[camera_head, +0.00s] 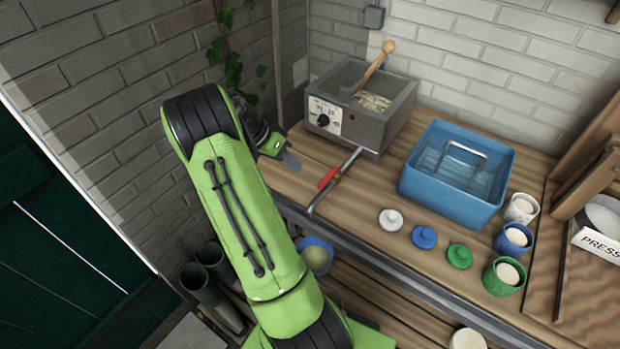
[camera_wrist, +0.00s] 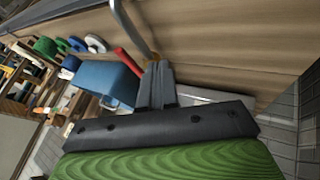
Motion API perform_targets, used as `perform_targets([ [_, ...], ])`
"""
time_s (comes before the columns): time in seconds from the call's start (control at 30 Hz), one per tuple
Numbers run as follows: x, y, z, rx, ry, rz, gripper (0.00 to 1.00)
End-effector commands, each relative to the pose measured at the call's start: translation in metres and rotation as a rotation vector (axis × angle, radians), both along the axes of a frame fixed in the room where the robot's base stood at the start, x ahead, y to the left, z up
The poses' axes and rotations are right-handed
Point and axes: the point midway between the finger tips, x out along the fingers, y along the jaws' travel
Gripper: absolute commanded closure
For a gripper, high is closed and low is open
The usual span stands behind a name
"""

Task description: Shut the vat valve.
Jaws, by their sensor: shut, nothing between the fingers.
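The grey vat (camera_head: 372,128) stands on the wooden bench with a dial panel on its front and a wooden paddle in it. A metal outlet pipe (camera_head: 348,162) runs from its foot toward the bench's front edge. The valve's red lever (camera_head: 328,177) sits at the pipe and points roughly along it. My gripper (camera_head: 291,161) is shut and empty, left of the lever and apart from it in the head view. In the wrist view, my gripper (camera_wrist: 157,72) shows close to the red lever (camera_wrist: 128,61) and the pipe (camera_wrist: 132,28); I cannot tell whether they touch.
A blue basin (camera_head: 452,205) with a wire handle inside stands right of the vat. White (camera_head: 390,219), blue (camera_head: 424,237) and green (camera_head: 459,256) lids lie before it, with several cups at right. A blue bucket (camera_head: 316,256) is below the bench edge.

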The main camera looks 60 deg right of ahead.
Motion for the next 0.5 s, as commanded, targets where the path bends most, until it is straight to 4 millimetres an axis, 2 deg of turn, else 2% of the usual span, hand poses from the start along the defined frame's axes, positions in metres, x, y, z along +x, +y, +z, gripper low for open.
perform_targets([
  [0.03, -0.007, -0.003, -0.012, 0.002, 0.002, -0.003, 1.00],
  [0.1, -0.015, -0.008, -0.024, 0.002, 0.000, -0.003, 1.00],
  [0.3, -0.045, -0.002, -0.020, 0.001, -0.003, -0.001, 1.00],
  [0.5, -0.052, 0.000, -0.019, 0.001, -0.002, 0.001, 1.00],
])
